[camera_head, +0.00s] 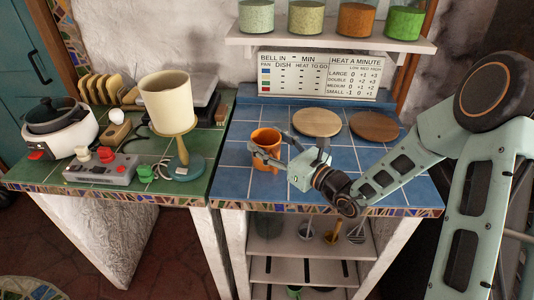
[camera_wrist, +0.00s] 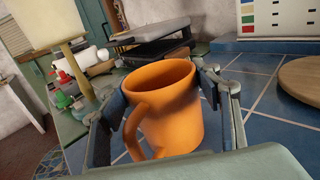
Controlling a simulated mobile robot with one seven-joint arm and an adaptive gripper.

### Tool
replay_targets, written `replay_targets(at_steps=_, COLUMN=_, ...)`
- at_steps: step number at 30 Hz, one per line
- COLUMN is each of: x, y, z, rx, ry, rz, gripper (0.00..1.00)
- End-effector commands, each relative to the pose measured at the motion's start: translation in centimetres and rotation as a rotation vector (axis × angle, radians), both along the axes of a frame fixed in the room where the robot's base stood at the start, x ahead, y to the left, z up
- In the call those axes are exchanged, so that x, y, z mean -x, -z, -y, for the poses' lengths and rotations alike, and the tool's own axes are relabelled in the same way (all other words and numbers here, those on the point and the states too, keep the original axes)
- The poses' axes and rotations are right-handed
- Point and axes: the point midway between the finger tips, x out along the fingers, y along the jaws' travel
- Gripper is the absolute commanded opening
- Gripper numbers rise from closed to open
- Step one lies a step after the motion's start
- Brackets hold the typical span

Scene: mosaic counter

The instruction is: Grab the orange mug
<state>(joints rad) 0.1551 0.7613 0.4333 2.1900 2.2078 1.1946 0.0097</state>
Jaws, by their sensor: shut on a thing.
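The orange mug (camera_head: 266,148) stands upright on the blue-tiled counter, near its left side. In the wrist view the orange mug (camera_wrist: 172,112) fills the middle, with its handle toward the lower left. My gripper (camera_head: 268,157) reaches it from the right in the head view. In the wrist view my gripper (camera_wrist: 166,104) has one finger on each side of the mug, close against its walls, and is shut on it. The mug's base is partly hidden by my gripper in the wrist view.
Two round wooden boards (camera_head: 317,122) (camera_head: 374,126) lie behind on the blue counter (camera_head: 345,158). A lamp (camera_head: 168,105) and a grey control box (camera_head: 101,168) stand on the green counter to the left. A sign (camera_head: 318,76) and a shelf of jars (camera_head: 330,43) are at the back.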

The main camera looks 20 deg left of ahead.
Motion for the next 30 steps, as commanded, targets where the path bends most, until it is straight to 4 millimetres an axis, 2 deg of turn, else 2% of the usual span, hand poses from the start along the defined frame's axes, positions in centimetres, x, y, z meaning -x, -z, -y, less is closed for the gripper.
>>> replay_targets(at_steps=3, x=0.0, y=-0.1, z=0.0, rx=-0.001, ry=0.000, rz=0.002, gripper=0.26)
replay_targets(at_steps=11, x=0.0, y=-0.2, z=0.0, rx=-0.001, ry=0.000, rz=0.002, gripper=0.26)
replay_targets(at_steps=16, x=0.0, y=-1.2, z=0.0, rx=-0.001, ry=0.000, rz=0.005, gripper=0.26)
replay_targets(at_steps=21, x=0.1, y=-3.8, z=0.2, rx=-0.001, ry=0.001, rz=0.007, gripper=0.26)
replay_targets(at_steps=30, x=3.6, y=-9.3, z=3.5, rx=0.003, ry=0.002, rz=0.007, gripper=0.26)
